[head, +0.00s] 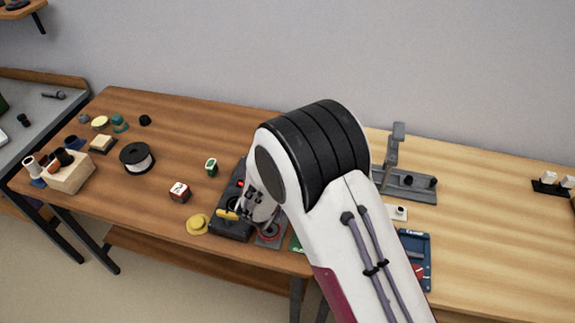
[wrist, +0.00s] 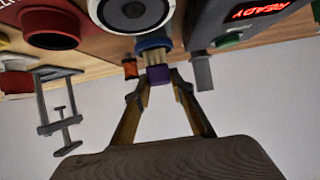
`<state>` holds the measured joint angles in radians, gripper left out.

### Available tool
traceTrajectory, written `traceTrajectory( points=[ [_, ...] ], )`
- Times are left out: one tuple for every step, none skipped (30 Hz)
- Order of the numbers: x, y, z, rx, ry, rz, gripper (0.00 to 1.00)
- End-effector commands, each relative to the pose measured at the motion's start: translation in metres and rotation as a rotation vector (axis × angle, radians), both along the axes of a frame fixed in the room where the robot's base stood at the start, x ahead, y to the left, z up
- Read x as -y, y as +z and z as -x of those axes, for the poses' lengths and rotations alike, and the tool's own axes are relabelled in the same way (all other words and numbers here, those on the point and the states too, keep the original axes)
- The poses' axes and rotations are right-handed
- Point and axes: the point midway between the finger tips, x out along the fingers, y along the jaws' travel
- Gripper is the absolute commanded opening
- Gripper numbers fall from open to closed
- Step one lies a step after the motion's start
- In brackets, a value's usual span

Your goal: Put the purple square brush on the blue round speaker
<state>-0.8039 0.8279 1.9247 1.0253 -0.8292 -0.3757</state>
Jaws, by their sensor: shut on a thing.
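My gripper (wrist: 160,88) is shut on the purple square brush (wrist: 158,75), held between the fingertips in the wrist view. A blue round piece (wrist: 152,44) lies right against the purple brush in that picture; I cannot tell whether it touches it or whether it is the blue round speaker. Behind it is a round speaker-like disc with a white ring and dark centre (wrist: 133,12). In the head view my gripper (head: 262,210) is low beside the dark tester, and my arm hides much of that spot. The brush cannot be made out there.
The dark tester (head: 236,205) with a lit red display stands left of my gripper. A yellow piece (head: 197,224), a red and white cube (head: 179,191) and a black spool (head: 137,158) lie further left. A grey stand (head: 395,160) and blue tray (head: 428,262) are right.

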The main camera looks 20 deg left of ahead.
Motion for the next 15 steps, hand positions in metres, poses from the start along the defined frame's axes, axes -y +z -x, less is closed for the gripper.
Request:
traceTrajectory(
  points=[
    [0.0000,-0.0011,-0.0001,0.000,0.000,0.000,0.02],
    [-0.0001,-0.0009,-0.0001,0.000,0.000,0.000,0.28],
    [-0.0001,-0.0009,-0.0001,0.000,0.000,0.000,0.38],
    [-0.0001,-0.0009,-0.0001,0.000,0.000,0.000,0.40],
    [-0.0001,-0.0009,-0.0001,0.000,0.000,0.000,0.40],
    [0.0000,-0.0009,-0.0001,0.000,0.000,0.000,0.40],
    [0.0000,-0.0009,-0.0001,0.000,0.000,0.000,0.40],
    [0.0000,-0.0008,0.0000,0.000,0.000,0.000,0.40],
    [0.0000,-0.0008,0.0000,0.000,0.000,0.000,0.40],
    [0.0000,-0.0008,0.0000,0.000,0.000,0.000,0.40],
    [-0.0001,-0.0008,0.0000,0.000,0.000,0.000,0.40],
    [0.0000,-0.0008,0.0000,0.000,0.000,0.000,0.40],
    [0.0000,-0.0007,-0.0001,0.000,0.000,0.000,0.40],
    [0.0000,-0.0006,0.0000,0.000,0.000,0.000,0.40],
    [0.0000,-0.0003,-0.0001,0.000,0.000,0.000,0.40]
  ],
)
